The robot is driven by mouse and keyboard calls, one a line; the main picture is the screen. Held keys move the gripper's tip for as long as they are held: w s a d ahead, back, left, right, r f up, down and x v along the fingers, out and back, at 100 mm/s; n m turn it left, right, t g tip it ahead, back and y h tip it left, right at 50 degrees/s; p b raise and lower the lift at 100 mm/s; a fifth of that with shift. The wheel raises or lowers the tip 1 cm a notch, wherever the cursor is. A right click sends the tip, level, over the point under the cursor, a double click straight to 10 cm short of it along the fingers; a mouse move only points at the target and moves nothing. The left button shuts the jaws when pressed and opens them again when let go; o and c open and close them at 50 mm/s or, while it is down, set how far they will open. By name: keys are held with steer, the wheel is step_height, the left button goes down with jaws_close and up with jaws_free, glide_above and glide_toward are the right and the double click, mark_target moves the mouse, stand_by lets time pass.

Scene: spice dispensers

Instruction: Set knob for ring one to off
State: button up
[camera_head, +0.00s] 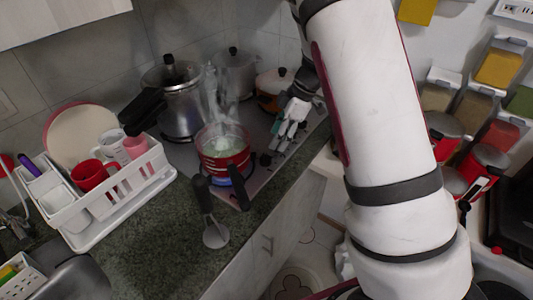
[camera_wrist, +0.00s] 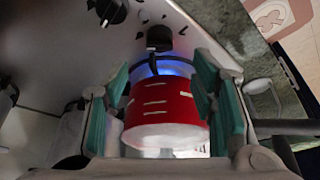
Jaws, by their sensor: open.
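My gripper (camera_head: 284,134) is open above the right part of the stove. In the wrist view its two teal-padded fingers (camera_wrist: 165,82) stand apart, with nothing held between them. A black knob (camera_wrist: 159,39) on the pale stove panel shows ahead of the fingertips, apart from them, with small dark marks around it. A second black knob (camera_wrist: 109,11) is farther to the left. In the head view a dark knob (camera_head: 265,159) sits beside the red pot. A blue flame (camera_head: 222,181) burns under the red pot (camera_head: 223,150). I cannot read which knob belongs to ring one.
The steaming red pot (camera_wrist: 160,103) appears between the fingers in the wrist view, beyond them. A pressure cooker (camera_head: 181,100), a grey pot (camera_head: 234,72) and an orange pot (camera_head: 273,86) crowd the stove.

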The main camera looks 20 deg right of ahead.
mark_target(266, 156)
steer(key=x, duration=0.8)
steer(key=shift+f, duration=0.1)
steer(key=c, duration=1.2)
